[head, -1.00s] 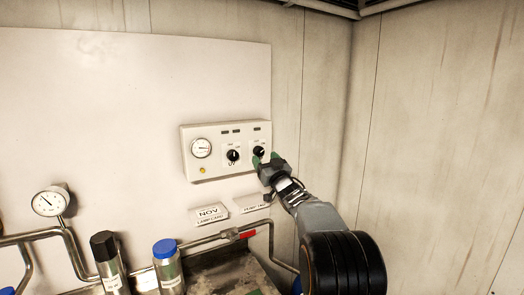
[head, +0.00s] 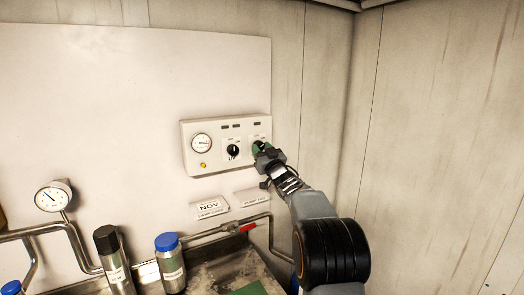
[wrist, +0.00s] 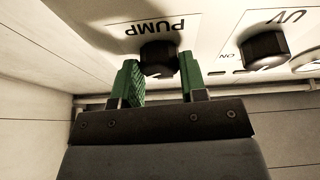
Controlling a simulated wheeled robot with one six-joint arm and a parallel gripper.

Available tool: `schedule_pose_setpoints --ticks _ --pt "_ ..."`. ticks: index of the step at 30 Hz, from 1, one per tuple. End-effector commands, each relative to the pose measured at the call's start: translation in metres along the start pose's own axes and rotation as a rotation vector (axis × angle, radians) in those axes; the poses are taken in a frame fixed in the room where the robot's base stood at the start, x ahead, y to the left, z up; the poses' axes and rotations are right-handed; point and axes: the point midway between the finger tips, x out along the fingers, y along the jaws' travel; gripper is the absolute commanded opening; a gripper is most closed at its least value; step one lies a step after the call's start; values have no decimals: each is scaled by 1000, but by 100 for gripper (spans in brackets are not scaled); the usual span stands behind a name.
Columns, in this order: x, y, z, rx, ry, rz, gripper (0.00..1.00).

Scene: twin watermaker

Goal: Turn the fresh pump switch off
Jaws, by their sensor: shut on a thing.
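The pump switch is a black round knob (wrist: 158,58) under the upside-down word PUMP in the wrist view. In the head view it sits at the right of the white control panel (head: 190,157), mostly hidden by my gripper (head: 260,148). My gripper's green fingers (wrist: 160,78) stand on either side of the knob and are shut on it. The knob's pointer direction cannot be told. The black UV knob (head: 233,150) is left of it in the head view and also shows in the wrist view (wrist: 265,48).
A round gauge (head: 201,142) and a small amber lamp (head: 203,165) are on the panel. Below are two label cards, one reading NOV (head: 209,208), a pipe with a red handle (head: 247,228), a blue-capped bottle (head: 170,268) and a black-capped bottle (head: 117,265).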

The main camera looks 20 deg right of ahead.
Motion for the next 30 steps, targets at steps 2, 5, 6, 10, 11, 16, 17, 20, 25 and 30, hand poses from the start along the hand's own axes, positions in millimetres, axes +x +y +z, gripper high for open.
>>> schedule_pose_setpoints --ticks 2,5,6,10,11,16,17,20,25,30 --pt "0 0 0 0 0 0 26" --pt "0 0 0 0 0 0 17" --pt "0 0 0 0 0 0 16" --pt "0 0 0 -8 0 -3 16" --pt "0 0 0 -13 0 -5 16" --pt "-1 1 1 -71 3 -29 16" --pt "-1 1 2 -88 4 -35 16" --pt "-1 2 2 -155 7 -63 16" --pt "0 3 1 -299 11 -122 16" --pt "0 4 0 -449 15 -185 16"
